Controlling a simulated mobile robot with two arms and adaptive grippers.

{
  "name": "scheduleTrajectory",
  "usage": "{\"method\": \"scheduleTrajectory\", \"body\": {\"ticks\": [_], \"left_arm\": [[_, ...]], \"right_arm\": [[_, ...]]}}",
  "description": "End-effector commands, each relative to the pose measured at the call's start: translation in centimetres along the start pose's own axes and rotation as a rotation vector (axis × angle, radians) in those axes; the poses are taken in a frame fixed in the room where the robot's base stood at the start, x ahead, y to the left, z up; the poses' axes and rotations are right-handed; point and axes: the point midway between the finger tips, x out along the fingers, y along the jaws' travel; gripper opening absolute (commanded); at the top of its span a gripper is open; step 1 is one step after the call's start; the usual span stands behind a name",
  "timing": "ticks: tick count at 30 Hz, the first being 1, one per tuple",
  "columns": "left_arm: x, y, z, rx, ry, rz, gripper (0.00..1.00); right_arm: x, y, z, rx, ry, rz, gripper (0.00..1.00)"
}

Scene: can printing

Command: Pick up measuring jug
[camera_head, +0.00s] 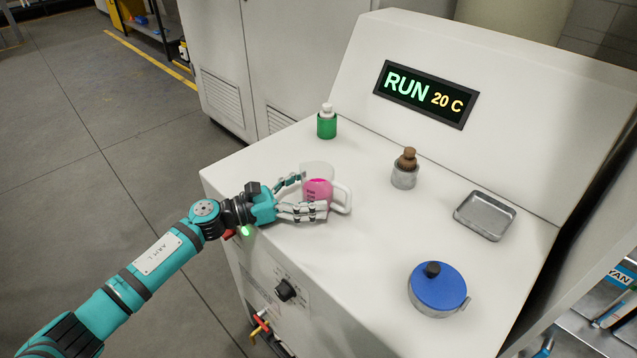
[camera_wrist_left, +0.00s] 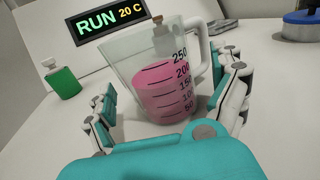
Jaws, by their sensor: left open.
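The measuring jug (camera_head: 318,184) is clear with pink liquid in it and stands upright on the white machine top, its handle toward the right. My left gripper (camera_head: 302,195) is around it, with fingers on either side. In the left wrist view the jug (camera_wrist_left: 160,85) stands between the open fingers of the left gripper (camera_wrist_left: 170,105), and its printed scale faces the camera. Gaps show between the fingers and the jug's walls there. My right gripper is not in view.
A green bottle (camera_head: 326,126) stands behind the jug. A brown-topped grey container (camera_head: 405,174), a metal tray (camera_head: 470,222) and a blue-lidded pot (camera_head: 438,287) are to the right. A sloped panel with a RUN display (camera_head: 425,94) rises behind. The top's left edge is near my gripper.

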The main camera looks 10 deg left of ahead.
Motion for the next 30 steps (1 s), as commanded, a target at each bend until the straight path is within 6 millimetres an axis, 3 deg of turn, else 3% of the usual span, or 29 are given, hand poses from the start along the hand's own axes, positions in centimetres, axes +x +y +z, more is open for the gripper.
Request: {"method": "scheduleTrajectory", "body": {"ticks": [4, 12, 28, 30], "left_arm": [[1.8, 0.1, 0.2, -0.002, -0.002, 0.001, 0.95], [2.1, 0.0, 0.0, -0.001, 0.000, 0.001, 0.95], [2.1, 0.0, 0.0, -0.001, 0.000, 0.001, 0.27], [2.1, 0.1, 0.1, 0.000, -0.002, 0.001, 0.25]], "right_arm": [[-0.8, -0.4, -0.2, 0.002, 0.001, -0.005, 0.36], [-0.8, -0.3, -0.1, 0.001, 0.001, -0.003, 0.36], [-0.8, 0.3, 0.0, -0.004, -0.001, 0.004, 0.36], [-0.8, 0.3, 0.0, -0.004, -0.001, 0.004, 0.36]]}}
